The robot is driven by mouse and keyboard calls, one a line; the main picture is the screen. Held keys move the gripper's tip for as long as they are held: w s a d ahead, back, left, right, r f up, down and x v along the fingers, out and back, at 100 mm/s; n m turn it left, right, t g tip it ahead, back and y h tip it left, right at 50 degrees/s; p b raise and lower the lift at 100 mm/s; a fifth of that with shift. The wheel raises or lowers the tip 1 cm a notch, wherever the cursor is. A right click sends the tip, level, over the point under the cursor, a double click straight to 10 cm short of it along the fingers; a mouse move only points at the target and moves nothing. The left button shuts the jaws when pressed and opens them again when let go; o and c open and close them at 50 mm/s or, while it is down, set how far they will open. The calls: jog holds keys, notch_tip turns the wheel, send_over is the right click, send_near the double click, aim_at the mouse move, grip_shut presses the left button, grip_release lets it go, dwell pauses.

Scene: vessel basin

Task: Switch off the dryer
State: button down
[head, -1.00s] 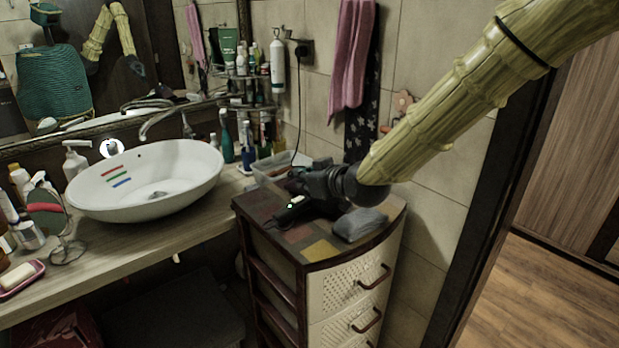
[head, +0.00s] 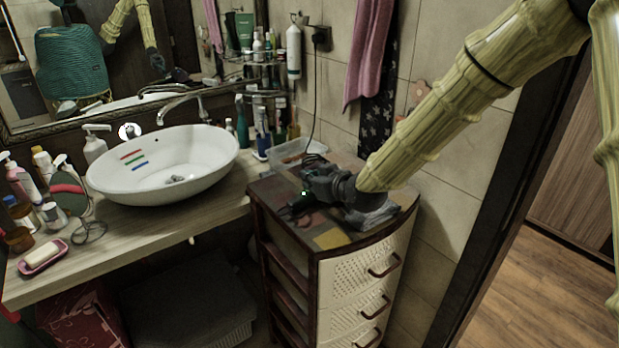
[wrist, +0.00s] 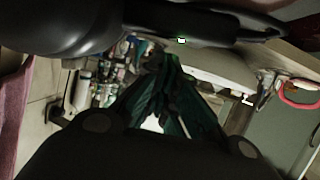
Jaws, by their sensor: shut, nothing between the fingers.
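The black hair dryer (wrist: 205,25) lies on the drawer cabinet and spans the top of the wrist view. The gripper also shows low over the cabinet top in the head view (head: 306,201).
The drawer cabinet (head: 333,240) has a patchwork top. A grey cloth (head: 375,216) lies on it under my wrist, and a clear plastic box (head: 290,152) stands behind. A white basin (head: 165,180) and bottles stand left. A pink towel (head: 368,50) hangs behind; open floor lies right.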

jog(key=shift+f+n+b, duration=0.3)
jog(key=shift+f+b, duration=0.2)
jog(key=shift+b, duration=0.1)
jog(key=shift+s+a+r, duration=0.1)
jog(key=shift+r, duration=0.05)
jog(key=shift+d+r, duration=0.15)
jog(key=shift+d, duration=0.1)
jog(key=shift+w+d+r+p, duration=0.2)
jog(key=shift+w+d+p, duration=0.2)
jog(key=shift+w, duration=0.1)
jog(key=shift+r, duration=0.1)
